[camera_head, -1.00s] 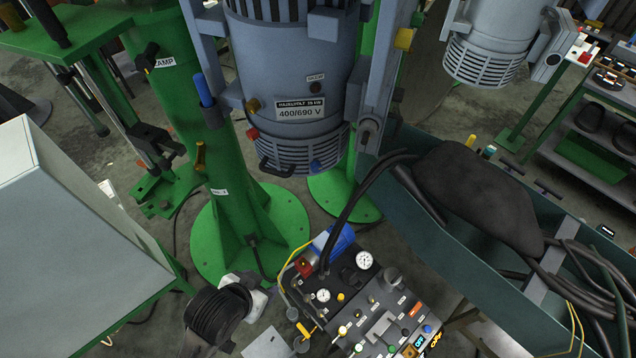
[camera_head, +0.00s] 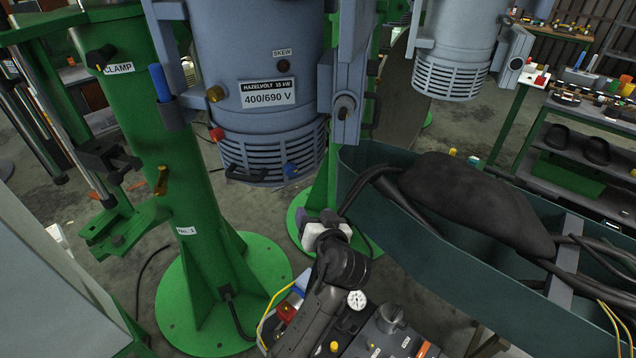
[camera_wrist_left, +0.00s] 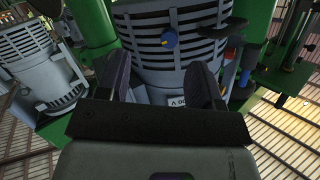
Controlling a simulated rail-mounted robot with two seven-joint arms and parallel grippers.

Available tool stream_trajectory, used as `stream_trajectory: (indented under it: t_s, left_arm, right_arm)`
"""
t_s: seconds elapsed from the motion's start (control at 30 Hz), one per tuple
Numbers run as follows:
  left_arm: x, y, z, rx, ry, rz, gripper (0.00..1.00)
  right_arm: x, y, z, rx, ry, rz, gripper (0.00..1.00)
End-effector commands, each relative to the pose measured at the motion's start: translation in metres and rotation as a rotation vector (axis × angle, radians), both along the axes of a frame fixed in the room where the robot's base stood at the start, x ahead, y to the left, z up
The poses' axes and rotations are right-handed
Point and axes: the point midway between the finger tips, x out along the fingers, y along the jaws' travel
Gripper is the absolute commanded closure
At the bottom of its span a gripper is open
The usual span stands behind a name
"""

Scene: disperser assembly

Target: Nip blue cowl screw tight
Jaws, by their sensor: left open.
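The blue cowl screw (camera_head: 290,170) is a small blue knob low on the slatted cowl (camera_head: 265,155) of the hanging grey motor (camera_head: 262,50). In the left wrist view the blue screw (camera_wrist_left: 169,40) lies beyond the fingertips, between them in the picture. My left gripper (camera_head: 326,219) is below and to the right of the screw in the head view. In the left wrist view its dark fingers (camera_wrist_left: 160,62) are apart with nothing between them. I see no contact with the screw. My right gripper is not in view.
A red knob (camera_head: 217,134), a yellow knob (camera_head: 215,94) and a black handle (camera_head: 246,175) are also on the motor. A green column (camera_head: 180,200) stands left. A teal trough (camera_head: 400,225) with cables is right.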

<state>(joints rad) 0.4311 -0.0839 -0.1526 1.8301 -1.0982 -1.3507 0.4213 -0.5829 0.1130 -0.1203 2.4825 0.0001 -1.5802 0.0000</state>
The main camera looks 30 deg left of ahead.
Motion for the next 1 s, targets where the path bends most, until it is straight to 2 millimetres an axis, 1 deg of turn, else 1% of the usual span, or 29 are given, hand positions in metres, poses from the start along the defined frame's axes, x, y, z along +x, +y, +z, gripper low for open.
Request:
stream_trajectory:
  t_s: [0.07,0.1,0.2,0.33,0.47,0.57,1.0]
  left_arm:
    - [0.000,0.007,0.006,0.057,-0.084,0.064,0.40]
    - [-0.001,0.009,0.012,0.076,-0.142,0.087,0.40]
    - [-0.003,0.010,0.023,0.068,-0.263,0.104,0.40]
    - [-0.001,0.009,0.024,0.019,-0.343,0.100,0.40]
    - [0.003,0.015,0.025,-0.001,-0.370,0.104,0.40]
    - [0.010,0.026,0.025,-0.001,-0.371,0.106,0.40]
    - [0.053,0.092,0.025,-0.001,-0.368,0.105,0.40]
  right_arm:
    - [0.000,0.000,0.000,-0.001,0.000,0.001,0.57]
    - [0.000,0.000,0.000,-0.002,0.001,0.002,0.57]
    - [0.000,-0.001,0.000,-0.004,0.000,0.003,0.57]
    - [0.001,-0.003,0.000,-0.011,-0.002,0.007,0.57]
    - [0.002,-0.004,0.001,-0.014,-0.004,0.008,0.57]
    - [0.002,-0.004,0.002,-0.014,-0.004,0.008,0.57]
    - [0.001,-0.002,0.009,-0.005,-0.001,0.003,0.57]
